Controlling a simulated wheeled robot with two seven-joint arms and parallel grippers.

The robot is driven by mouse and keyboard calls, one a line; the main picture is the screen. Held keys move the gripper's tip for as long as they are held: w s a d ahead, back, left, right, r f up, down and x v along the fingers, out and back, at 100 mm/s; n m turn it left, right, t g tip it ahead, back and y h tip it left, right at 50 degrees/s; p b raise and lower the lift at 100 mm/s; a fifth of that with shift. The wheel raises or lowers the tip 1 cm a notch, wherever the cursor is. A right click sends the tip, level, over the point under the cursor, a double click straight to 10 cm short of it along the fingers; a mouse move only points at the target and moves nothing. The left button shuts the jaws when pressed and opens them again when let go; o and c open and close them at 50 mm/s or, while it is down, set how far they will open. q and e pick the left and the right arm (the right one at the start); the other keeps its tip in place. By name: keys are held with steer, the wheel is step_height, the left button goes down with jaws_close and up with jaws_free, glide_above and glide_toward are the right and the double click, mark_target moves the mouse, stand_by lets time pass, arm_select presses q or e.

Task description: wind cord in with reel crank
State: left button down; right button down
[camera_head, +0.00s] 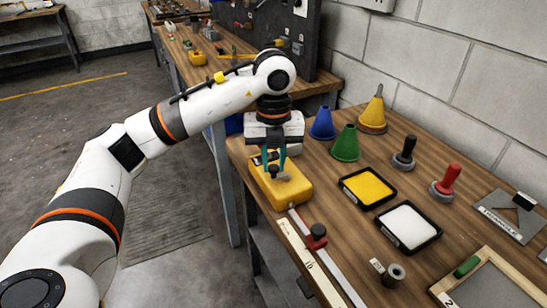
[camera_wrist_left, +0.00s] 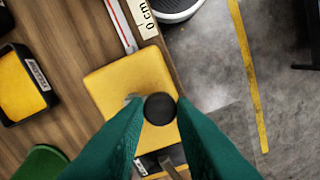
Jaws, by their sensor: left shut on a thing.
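The yellow reel box (camera_head: 297,193) sits near the left edge of the workbench. In the left wrist view its yellow top (camera_wrist_left: 112,82) lies below the fingers. The dark round crank knob (camera_wrist_left: 159,109) is between the green fingertips. My left gripper (camera_head: 275,168) points down over the box and is shut on the knob. A pale strip with a red line (camera_wrist_left: 122,28) runs from the box beside a ruler (camera_wrist_left: 146,14). I cannot tell the cord apart from this strip. The crank arm is mostly hidden by the fingers. My right gripper is not in view.
A red-and-black knobbed piece (camera_head: 316,237) stands at the strip. Yellow (camera_head: 368,187) and white (camera_head: 409,227) pads, blue (camera_head: 322,123) and green (camera_head: 346,144) cones, and handled stamps (camera_head: 404,153) stand to the right. The bench's left edge is close to the box.

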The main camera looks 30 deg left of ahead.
mark_target(274, 166)
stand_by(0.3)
arm_select(q)
steer(key=c, duration=1.2)
jaws_free()
steer(key=shift+r, duration=0.5)
step_height(274, 166, up, 11)
steer(key=p, duration=0.2)
steer(key=shift+f, duration=0.1)
